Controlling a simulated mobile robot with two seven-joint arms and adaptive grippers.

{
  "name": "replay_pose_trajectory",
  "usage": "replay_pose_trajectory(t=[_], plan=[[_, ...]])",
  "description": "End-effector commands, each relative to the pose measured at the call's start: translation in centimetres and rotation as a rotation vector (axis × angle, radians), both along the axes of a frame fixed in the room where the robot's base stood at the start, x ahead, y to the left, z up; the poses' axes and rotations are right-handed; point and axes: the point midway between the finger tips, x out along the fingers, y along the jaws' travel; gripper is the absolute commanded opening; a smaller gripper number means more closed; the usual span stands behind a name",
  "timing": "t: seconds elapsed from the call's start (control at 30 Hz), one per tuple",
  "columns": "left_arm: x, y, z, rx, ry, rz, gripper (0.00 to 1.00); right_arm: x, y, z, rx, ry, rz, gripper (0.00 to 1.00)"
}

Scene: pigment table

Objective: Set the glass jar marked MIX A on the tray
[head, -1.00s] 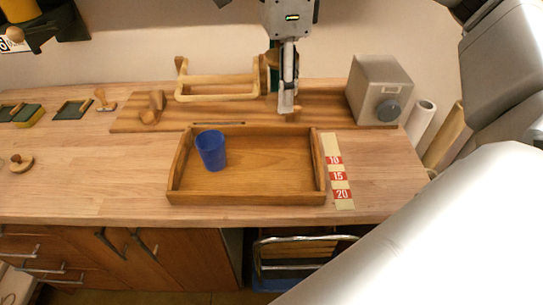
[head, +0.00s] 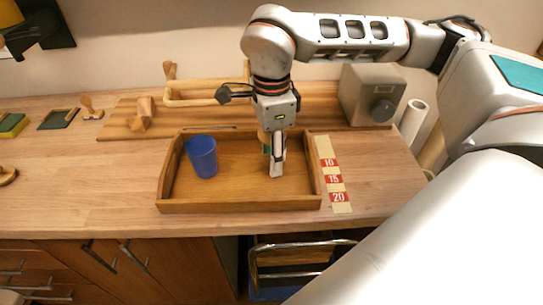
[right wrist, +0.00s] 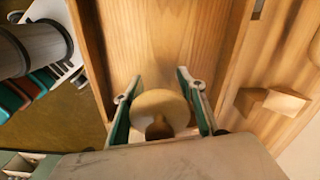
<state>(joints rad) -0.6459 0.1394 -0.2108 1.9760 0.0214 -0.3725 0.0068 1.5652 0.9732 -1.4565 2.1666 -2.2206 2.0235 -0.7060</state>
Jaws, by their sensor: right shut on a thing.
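The wooden tray (head: 240,205) lies at the front middle of the table, with a blue cup (head: 201,157) standing in its left part. My right gripper (head: 275,168) points down over the tray's right half. In the right wrist view its green-padded fingers (right wrist: 162,112) are shut on a round, tan-topped thing (right wrist: 175,101) with a brown knob, which I take for the glass jar. Its label does not show. In the head view the jar is mostly hidden by my gripper. I cannot tell whether it touches the tray floor. My left gripper is not in view.
A striped strip with red numbers (head: 333,179) lies right of the tray. Behind stand a wooden rack (head: 205,102), a wooden block (head: 144,112) and a grey box with a dial (head: 366,93). The tray floor between cup and gripper is clear.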

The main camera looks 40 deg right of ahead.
Motion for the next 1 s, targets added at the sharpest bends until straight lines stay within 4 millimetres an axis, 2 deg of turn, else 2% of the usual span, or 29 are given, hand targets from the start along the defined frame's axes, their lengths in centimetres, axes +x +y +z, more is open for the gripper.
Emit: replay_pose_trajectory(t=[0.07, 0.43, 0.47, 0.5, 0.53, 0.87, 1.0], plan=[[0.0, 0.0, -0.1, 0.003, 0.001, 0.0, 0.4, 0.0, 0.0, -0.8, 0.0, 0.0, 0.0, 0.13], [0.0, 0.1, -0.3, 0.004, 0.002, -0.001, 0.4, 0.0, 0.0, -1.1, 0.001, -0.001, 0.0, 0.13], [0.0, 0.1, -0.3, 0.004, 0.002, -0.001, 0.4, 0.0, 0.0, -1.2, 0.0, -0.001, 0.0, 0.43], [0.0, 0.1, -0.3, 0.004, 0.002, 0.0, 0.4, 0.0, 0.0, -1.1, 0.001, -0.001, 0.0, 0.53], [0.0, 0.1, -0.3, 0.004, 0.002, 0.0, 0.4, 0.0, 0.0, -1.1, 0.001, -0.001, 0.0, 0.57], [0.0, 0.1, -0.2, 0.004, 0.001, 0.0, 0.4, 0.0, 0.0, -1.0, 0.001, -0.001, 0.0, 0.57], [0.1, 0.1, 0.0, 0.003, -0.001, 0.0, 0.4, 0.1, 0.0, 0.0, 0.0, -0.003, 0.0, 0.57]])
